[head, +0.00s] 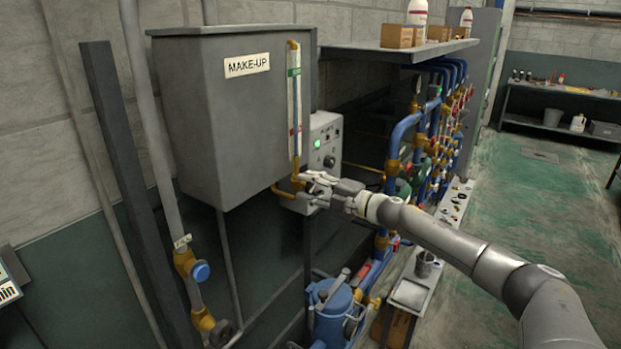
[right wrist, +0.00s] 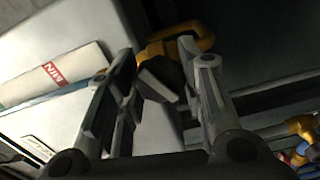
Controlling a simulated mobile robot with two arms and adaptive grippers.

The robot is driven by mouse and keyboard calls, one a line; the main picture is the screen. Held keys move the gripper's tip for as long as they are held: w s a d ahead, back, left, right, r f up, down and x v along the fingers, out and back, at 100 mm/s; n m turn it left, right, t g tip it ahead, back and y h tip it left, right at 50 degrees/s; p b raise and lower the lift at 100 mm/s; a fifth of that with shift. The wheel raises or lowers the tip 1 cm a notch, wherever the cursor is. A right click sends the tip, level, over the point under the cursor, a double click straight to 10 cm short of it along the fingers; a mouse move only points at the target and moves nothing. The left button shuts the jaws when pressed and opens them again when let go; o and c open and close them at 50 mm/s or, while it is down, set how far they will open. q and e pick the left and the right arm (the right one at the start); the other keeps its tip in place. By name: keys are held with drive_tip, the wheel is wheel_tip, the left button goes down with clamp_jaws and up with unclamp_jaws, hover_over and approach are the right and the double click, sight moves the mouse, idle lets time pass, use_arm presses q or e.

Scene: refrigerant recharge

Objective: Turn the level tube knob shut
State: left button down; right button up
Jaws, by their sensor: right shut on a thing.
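The level tube (head: 294,95) stands upright on the front of the grey MAKE-UP tank (head: 245,115). Brass pipework (head: 284,190) is at its lower end. My right gripper (head: 305,183) is at this lower end, its arm coming in from the right. In the head view the gripper hides the knob. My left gripper is not in view.
A grey control box (head: 325,140) with a green light is just behind the gripper. Blue pipes with valves (head: 400,140) stand to the right under a shelf (head: 385,52). A blue vessel (head: 332,315) is below. The green floor (head: 540,215) is open at right.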

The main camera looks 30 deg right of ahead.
drive_tip(key=m+p, duration=0.2)
drive_tip(key=m, duration=0.1)
drive_tip(key=shift+r+m+p, duration=0.1)
drive_tip(key=shift+m+p, duration=0.65)
drive_tip(key=shift+m, duration=0.25)
drive_tip(key=o, duration=1)
drive_tip(key=shift+o, duration=0.2)
drive_tip(key=shift+s+d, duration=0.1)
drive_tip(key=v, duration=1.1)
drive_tip(key=shift+s+d, duration=0.15)
drive_tip(key=shift+s, duration=0.2)
